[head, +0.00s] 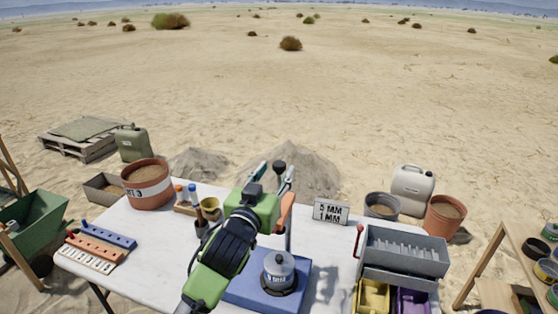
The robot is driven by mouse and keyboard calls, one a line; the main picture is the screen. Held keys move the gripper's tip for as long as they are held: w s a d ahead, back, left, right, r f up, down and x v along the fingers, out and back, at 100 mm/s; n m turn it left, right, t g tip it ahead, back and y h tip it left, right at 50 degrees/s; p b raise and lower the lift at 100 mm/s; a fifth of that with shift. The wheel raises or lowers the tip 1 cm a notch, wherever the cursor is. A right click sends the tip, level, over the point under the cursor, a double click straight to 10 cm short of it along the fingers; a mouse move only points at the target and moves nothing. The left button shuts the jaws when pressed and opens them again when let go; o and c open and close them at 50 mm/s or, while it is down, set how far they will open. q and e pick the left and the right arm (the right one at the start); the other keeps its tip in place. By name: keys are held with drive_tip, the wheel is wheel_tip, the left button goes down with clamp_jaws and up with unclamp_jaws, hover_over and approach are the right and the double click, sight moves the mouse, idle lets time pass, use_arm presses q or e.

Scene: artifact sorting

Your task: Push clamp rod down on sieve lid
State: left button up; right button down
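A sieve with a grey metal lid (279,262) stands on a blue base (240,292) at the table's front middle, on a dark ring. Behind it a thin upright grey rod with an orange part (287,208) shows beside my wrist; I take it for the clamp. A dark round knob (279,165) shows above. My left gripper (273,176) is at the end of the green and black arm, left of and behind the lid, near the knob and the orange part. My wrist hides much of it, so its grip is unclear. My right gripper is out of view.
A grey sorting box (405,250) with a red handle stands at right, above yellow (373,297) and purple (411,301) bins. A sign (331,211) stands at the back. A sand bucket (148,184) and blue and orange racks (100,242) are left.

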sight(277, 170)
use_arm(q)
drive_tip(key=shift+p+x, duration=0.4)
drive_tip(key=shift+x, duration=1.4)
clamp_jaws()
wheel_tip(277, 170, down, 12)
drive_tip(key=b, duration=0.7)
drive_tip(key=shift+b, duration=0.3)
unclamp_jaws()
